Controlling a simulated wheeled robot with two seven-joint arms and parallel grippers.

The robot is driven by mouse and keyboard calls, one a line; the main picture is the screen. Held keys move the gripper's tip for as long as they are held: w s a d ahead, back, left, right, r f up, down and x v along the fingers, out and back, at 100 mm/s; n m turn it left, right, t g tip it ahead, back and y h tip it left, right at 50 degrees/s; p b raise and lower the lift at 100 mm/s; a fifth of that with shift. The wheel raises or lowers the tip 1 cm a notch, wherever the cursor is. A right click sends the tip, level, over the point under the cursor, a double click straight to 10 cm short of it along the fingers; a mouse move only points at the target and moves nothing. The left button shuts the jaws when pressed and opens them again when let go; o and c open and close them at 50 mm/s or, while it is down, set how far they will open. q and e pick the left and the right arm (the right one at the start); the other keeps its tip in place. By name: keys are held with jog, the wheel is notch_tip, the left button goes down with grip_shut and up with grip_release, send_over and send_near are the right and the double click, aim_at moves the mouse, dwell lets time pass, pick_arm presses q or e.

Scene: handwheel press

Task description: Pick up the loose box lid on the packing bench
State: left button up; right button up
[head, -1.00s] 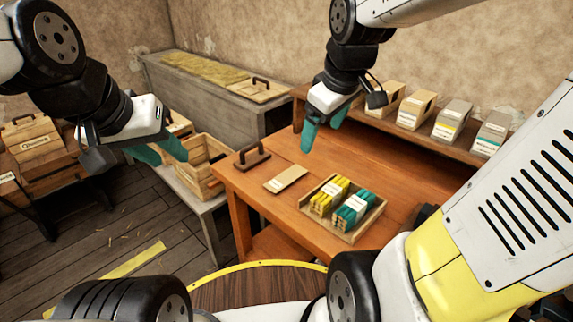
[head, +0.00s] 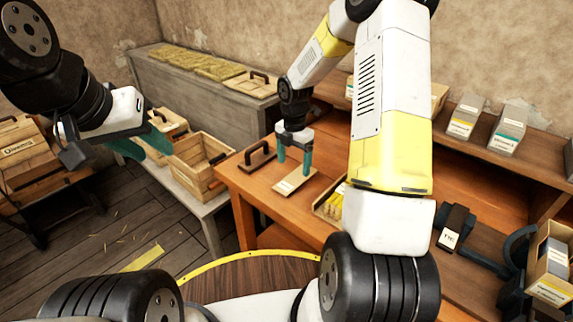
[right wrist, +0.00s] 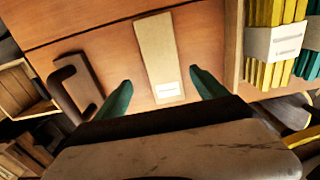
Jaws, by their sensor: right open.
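The loose box lid (head: 291,185) is a flat, pale wooden slat with a small white label, lying on the orange-brown packing bench (head: 262,196). In the right wrist view the lid (right wrist: 158,50) runs away from the camera with its labelled end nearest. My right gripper (head: 294,165) is open over the lid, fingers pointing down. In the right wrist view its teal fingertips (right wrist: 160,84) show on either side of the lid, apart from it. My left gripper (head: 146,146) is open and empty, off to the left, away from the bench.
A brown block with a dark handle (head: 257,157) lies left of the lid. A tray of yellow and teal bundles (right wrist: 236,50) stands right of it, partly hidden by my arm in the head view. An open wooden crate (head: 198,172) stands on a lower bench at left.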

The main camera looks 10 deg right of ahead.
aim_at(296, 178)
jog(key=f, duration=0.5)
jog(key=shift+d+f, duration=0.2)
jog(key=shift+d, duration=0.15)
jog(key=shift+s, duration=0.1)
jog(key=shift+c, duration=0.2)
jog(key=c, duration=1.4)
